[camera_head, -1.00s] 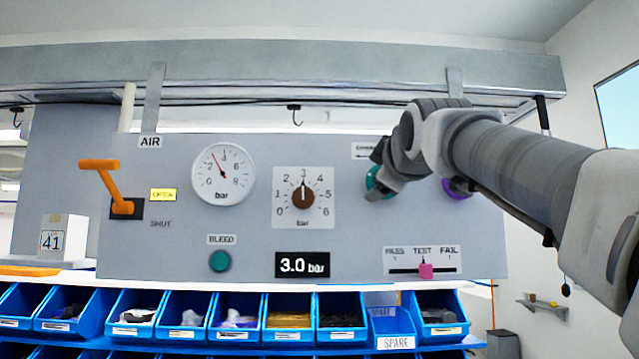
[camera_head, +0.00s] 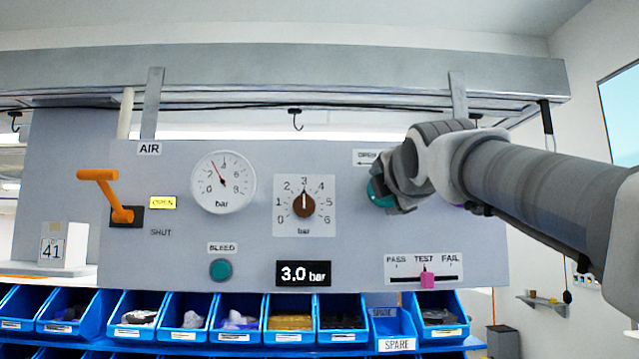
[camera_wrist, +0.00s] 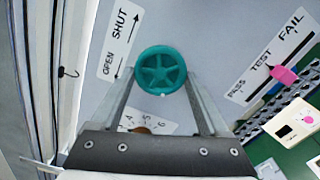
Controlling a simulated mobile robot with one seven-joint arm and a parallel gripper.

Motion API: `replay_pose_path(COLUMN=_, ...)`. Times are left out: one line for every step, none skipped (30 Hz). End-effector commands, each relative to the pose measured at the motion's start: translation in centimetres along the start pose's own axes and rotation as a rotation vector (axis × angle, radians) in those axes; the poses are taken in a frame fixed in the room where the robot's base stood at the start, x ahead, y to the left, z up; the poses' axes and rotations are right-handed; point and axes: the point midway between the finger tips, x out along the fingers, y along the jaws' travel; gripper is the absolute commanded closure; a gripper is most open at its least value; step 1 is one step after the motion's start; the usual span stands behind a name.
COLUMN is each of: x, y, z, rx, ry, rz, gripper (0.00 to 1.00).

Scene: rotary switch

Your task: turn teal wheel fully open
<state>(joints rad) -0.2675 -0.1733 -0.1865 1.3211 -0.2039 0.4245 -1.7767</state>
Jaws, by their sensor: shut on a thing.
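The teal wheel (camera_wrist: 160,68) is a round, spoked handwheel on the grey panel, with a small pale mark on its rim. In the wrist view it sits between the two fingertips of my gripper (camera_wrist: 161,82), which is shut on it from both sides. In the head view the wheel (camera_head: 377,194) shows only as a teal edge left of my gripper (camera_head: 388,187), which hides most of it. A label with arrows reading OPEN and SHUT (camera_wrist: 118,42) is beside the wheel; in the head view my arm covers part of it.
The panel also bears an orange lever (camera_head: 108,190), a pressure gauge (camera_head: 223,182), a brown dial (camera_head: 303,205), a teal bleed button (camera_head: 220,269) and a pink slider (camera_head: 427,279). Blue bins (camera_head: 237,335) line the shelf below. My arm covers the panel's right part.

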Motion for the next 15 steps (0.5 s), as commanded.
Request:
replay_pose_path(x=-0.03, y=0.22, z=0.0, rx=-0.043, ry=0.003, rz=-0.001, gripper=0.77)
replay_pose_path(x=-0.02, y=0.19, z=0.0, rx=-0.072, ry=0.003, rz=-0.001, gripper=0.77)
replay_pose_path(x=-0.01, y=0.19, z=-0.01, rx=-0.109, ry=0.003, rz=-0.001, gripper=0.77)
replay_pose_path(x=-0.01, y=0.19, z=0.0, rx=-0.138, ry=0.003, rz=-0.001, gripper=0.77)
replay_pose_path(x=0.0, y=0.15, z=0.02, rx=-0.167, ry=0.003, rz=-0.001, gripper=0.77)
replay_pose_path(x=0.0, y=0.11, z=0.03, rx=-0.205, ry=0.003, rz=-0.002, gripper=0.77)
replay_pose_path(x=-0.01, y=0.14, z=0.02, rx=-0.233, ry=0.003, rz=-0.001, gripper=0.77)
replay_pose_path(x=-0.02, y=0.15, z=0.01, rx=-0.263, ry=0.003, rz=-0.001, gripper=0.77)
replay_pose_path(x=-0.03, y=0.13, z=0.04, rx=-0.3, ry=0.003, rz=-0.001, gripper=0.77)
replay_pose_path(x=-0.03, y=0.13, z=0.09, rx=-0.328, ry=0.003, rz=-0.001, gripper=0.77)
replay_pose_path(x=-0.02, y=0.09, z=0.1, rx=-0.358, ry=0.003, rz=-0.002, gripper=0.77)
replay_pose_path(x=-0.01, y=0.07, z=0.07, rx=-0.395, ry=0.004, rz=-0.002, gripper=0.77)
replay_pose_path(x=0.0, y=0.09, z=0.07, rx=-0.424, ry=0.003, rz=-0.001, gripper=0.77)
replay_pose_path(x=0.0, y=0.06, z=0.07, rx=-0.452, ry=0.004, rz=-0.001, gripper=0.77)
replay_pose_path(x=0.0, y=0.04, z=0.11, rx=-0.49, ry=0.004, rz=-0.002, gripper=0.77)
